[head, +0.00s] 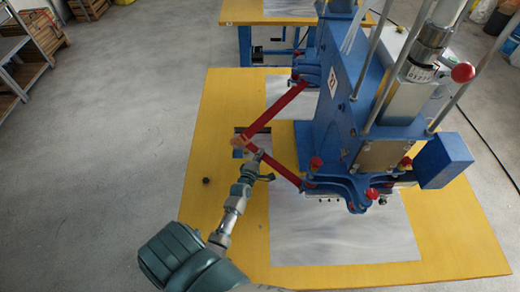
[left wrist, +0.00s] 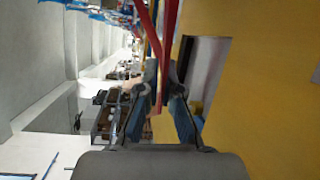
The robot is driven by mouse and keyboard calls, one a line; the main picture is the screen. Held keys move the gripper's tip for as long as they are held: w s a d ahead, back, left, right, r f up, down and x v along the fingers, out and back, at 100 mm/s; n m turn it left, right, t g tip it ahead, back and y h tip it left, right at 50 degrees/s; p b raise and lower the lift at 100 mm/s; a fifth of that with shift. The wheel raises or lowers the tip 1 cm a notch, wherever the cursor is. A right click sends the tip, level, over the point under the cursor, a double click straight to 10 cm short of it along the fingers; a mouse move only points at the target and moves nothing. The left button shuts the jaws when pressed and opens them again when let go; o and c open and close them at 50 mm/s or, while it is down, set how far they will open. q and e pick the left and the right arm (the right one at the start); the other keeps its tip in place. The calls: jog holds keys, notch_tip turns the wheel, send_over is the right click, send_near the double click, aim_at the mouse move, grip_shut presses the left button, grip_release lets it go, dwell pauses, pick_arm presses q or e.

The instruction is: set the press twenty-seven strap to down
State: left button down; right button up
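The blue press (head: 333,120) with a small number plate stands on the yellow table. Its red strap (head: 277,108) makes a sideways V that points left, with a tan piece (head: 239,142) at the tip, over a dark table cut-out. My left gripper (head: 262,166) is beside the strap's lower arm, close to the tip. In the left wrist view the fingers (left wrist: 158,112) stand apart, and the red strap (left wrist: 155,50) runs down into the gap between them. I cannot tell whether they touch it. My right gripper is not in view.
The yellow table (head: 215,110) has a small black knob (head: 206,181) on its left part. Red ball knobs (head: 462,72) and upright rods stand around the press. Another blue-legged table (head: 240,15) is behind. Wooden crates and a rack (head: 30,40) are at the far left.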

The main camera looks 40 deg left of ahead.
aim_at(263, 168)
pick_arm(q)
jog(key=shift+n+g+h, duration=0.3)
jog(key=shift+n+h, duration=0.1)
jog(key=shift+n, duration=0.5)
jog(key=f, duration=0.2)
jog(key=d+f, duration=0.1)
jog(key=f, duration=0.2)
jog(key=shift+s+d, duration=0.15)
jog(key=shift+d, duration=0.05)
jog(key=shift+s+d+f, duration=0.1)
jog(key=shift+d+f, duration=0.05)
jog(key=shift+f, duration=0.1)
jog(key=c, duration=1.4)
grip_release()
jog(key=shift+o, duration=0.2)
jog(key=v, duration=1.2)
jog(key=shift+r, duration=0.1)
